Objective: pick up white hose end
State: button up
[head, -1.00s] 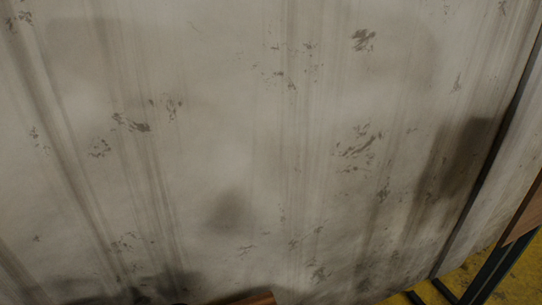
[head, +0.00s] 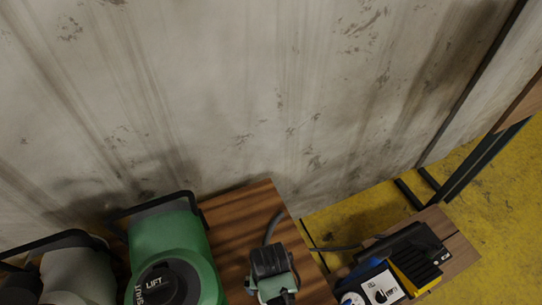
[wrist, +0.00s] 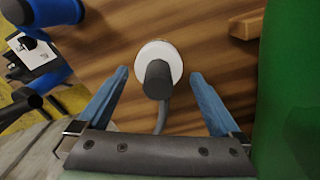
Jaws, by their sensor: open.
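The white hose end shows in the wrist view as a round white disc (wrist: 150,52) with a dark grey stub in its middle, on a wooden table top (wrist: 215,60). A grey hose (wrist: 162,118) runs from it toward my gripper's base. My gripper (wrist: 159,73) is open, its two blue fingers to the left and right of the hose end, with visible gaps on both sides. How far the fingertips are above it I cannot tell. In the head view a grey hose (head: 272,228) curves behind a dark ribbed block; the white disc is not visible there.
A large green canister (head: 178,250) stands left of the hose in the head view, and at the right edge of the wrist view. A low wooden stand (head: 455,250) with black, yellow and blue items is at right. A stained grey wall (head: 250,90) rises behind the table.

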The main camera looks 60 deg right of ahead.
notch_tip(320, 180, down, 4)
jog(key=shift+s+f+b, duration=0.1)
jog(key=shift+f+b, duration=0.05)
jog(key=shift+b, duration=0.25)
jog(key=c, duration=1.2)
